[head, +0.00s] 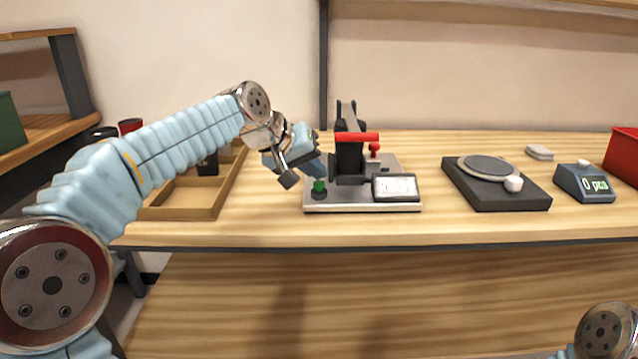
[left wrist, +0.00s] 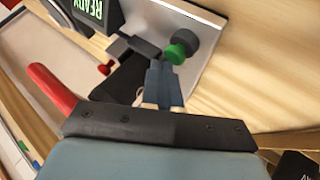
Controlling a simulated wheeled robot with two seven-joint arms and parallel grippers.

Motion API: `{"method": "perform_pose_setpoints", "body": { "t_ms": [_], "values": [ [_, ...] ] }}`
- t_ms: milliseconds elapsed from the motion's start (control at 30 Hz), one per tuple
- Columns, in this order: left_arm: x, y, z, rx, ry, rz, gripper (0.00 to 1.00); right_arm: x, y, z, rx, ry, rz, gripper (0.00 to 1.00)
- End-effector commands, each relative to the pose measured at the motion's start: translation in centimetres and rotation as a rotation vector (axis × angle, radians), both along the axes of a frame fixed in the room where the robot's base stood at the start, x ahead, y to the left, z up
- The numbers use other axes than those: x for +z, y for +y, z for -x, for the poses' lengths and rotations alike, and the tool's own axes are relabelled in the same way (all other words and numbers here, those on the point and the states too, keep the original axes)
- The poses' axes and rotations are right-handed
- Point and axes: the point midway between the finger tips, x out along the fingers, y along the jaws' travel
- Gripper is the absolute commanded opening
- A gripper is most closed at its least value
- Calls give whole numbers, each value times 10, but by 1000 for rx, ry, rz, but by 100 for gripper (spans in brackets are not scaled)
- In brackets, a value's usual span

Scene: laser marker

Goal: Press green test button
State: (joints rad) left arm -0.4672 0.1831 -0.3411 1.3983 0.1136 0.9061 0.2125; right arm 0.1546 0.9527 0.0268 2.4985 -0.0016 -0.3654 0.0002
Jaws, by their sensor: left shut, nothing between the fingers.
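The green test button (head: 319,186) sits on a dark round base at the front left corner of the laser marker's grey plate (head: 350,208). It also shows in the left wrist view (left wrist: 179,51), just beyond my fingertips. My left gripper (head: 318,175) is shut and empty, pointing down just above the button in the head view. In the left wrist view its two blue fingers (left wrist: 163,72) lie together close beside the button; I cannot tell whether they touch it. My right gripper is not in view.
The marker's black column (head: 349,160) with a red handle (head: 357,137) stands right of the button, behind a display panel (head: 396,187). A wooden tray (head: 190,212) lies left. A black turntable unit (head: 497,195) and a counter (head: 585,183) stand right.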

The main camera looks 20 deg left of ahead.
Motion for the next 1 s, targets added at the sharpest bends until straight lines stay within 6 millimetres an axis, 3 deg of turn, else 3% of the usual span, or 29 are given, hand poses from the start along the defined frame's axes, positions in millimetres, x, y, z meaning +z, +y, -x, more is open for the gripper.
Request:
{"method": "perform_pose_setpoints", "body": {
  "t_ms": [1000],
  "values": [
    [-8, 0, 0, 0, 1, -1, 0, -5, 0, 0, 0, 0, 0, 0]
  ]
}}
